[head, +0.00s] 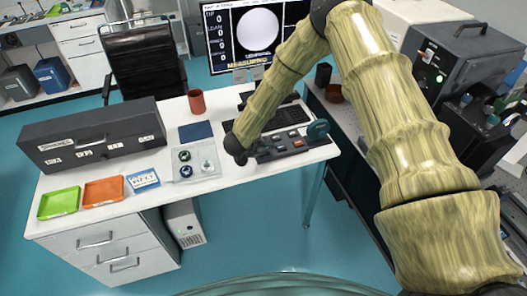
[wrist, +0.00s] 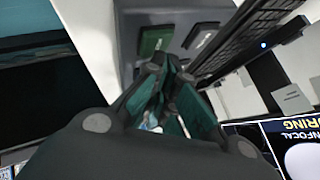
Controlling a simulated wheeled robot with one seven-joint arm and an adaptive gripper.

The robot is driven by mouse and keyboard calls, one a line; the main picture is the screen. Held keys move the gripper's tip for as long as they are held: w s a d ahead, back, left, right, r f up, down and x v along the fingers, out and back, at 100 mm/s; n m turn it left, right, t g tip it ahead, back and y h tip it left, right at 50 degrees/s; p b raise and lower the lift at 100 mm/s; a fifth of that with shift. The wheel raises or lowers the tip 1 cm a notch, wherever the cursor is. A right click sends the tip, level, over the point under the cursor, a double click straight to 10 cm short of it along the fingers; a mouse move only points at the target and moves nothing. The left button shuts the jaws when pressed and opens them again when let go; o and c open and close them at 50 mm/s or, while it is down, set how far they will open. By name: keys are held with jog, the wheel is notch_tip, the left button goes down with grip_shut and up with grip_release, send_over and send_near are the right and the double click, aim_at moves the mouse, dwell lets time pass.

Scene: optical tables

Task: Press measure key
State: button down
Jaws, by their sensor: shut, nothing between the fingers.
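A grey control panel (head: 290,148) with several keys and a teal knob at its right end sits at the right side of the white desk. In the wrist view, a green key (wrist: 154,41) and a grey key (wrist: 202,36) show on the panel; I cannot read their labels. My gripper (wrist: 160,68) is shut and empty, its fingertips right by the green key; I cannot tell if they touch it. In the head view my forearm hides the panel's left part. The monitor (head: 258,28) shows yellow text reading MEASURING under a white disc.
A keyboard (wrist: 240,38) lies just behind the panel. A red cup (head: 197,102), a blue pad (head: 195,132), a parts tray (head: 197,163), a long dark case (head: 92,138), and green (head: 58,204) and orange (head: 103,191) trays stand further left on the desk.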

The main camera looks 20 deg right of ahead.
jog(key=shift+r, duration=0.5)
jog(key=shift+r+p, duration=1.7)
jog(key=shift+r, duration=0.8)
jog(key=s+f+n+y, duration=0.2)
jog(key=s+f+n, duration=0.5)
jog(key=s+f, duration=0.3)
jog(key=s+f+n+g+y, duration=0.25)
jog(key=s+n, duration=0.35)
jog(key=s, duration=1.3)
jog(key=s+f+n+g+y, duration=0.1)
jog(key=s+n+g+y, duration=0.35)
jog(key=s, duration=1.45)
notch_tip(320, 180, down, 7)
jog(key=n+t+h+b, duration=0.1)
jog(key=b, duration=0.6)
jog(key=shift+w+a+h, duration=0.25)
jog(key=shift+a+h, duration=0.1)
jog(key=shift+h, duration=0.05)
